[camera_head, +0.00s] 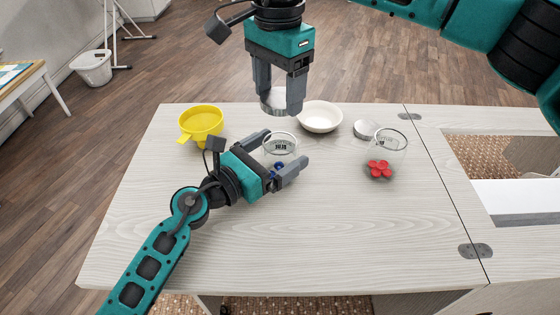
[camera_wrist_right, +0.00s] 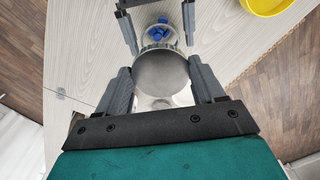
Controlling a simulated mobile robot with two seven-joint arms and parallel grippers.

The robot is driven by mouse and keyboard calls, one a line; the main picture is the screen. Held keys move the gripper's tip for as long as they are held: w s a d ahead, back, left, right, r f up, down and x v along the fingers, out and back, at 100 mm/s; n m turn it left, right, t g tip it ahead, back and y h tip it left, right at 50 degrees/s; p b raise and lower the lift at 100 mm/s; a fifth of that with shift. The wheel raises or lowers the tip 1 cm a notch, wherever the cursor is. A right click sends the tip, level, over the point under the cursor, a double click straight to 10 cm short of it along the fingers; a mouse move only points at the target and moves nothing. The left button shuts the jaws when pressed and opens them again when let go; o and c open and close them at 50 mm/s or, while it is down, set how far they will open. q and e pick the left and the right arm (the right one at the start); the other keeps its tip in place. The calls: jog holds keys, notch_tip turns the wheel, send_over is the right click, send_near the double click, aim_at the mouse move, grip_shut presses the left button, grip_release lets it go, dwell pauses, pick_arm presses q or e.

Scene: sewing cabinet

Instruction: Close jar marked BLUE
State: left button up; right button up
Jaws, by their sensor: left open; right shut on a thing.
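A clear glass jar (camera_head: 281,146) with dark lettering and blue pieces (camera_head: 278,167) inside stands open on the table. The blue pieces also show in the right wrist view (camera_wrist_right: 160,32). My left gripper (camera_head: 287,147) is open, its fingers on either side of this jar; contact cannot be told. My right gripper (camera_head: 281,103) is shut on a round silver lid (camera_head: 272,101), held above and slightly behind the jar in the head view. The lid (camera_wrist_right: 161,73) fills the space between the fingers in the wrist view and partly hides what is below.
A second glass jar (camera_head: 388,143) with a red piece (camera_head: 380,168) stands to the right, with another silver lid (camera_head: 365,129) behind it. The table's front (camera_head: 300,245) is clear.

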aim_at(278, 115)
pick_arm(q)
jog(key=shift+w+d, duration=0.1)
jog(key=shift+d, duration=0.05)
jog(key=c, duration=1.4)
pick_arm(e)
jog(key=shift+f, duration=2.5)
jog(key=shift+f, duration=0.9)
jog(key=shift+f, duration=0.5)
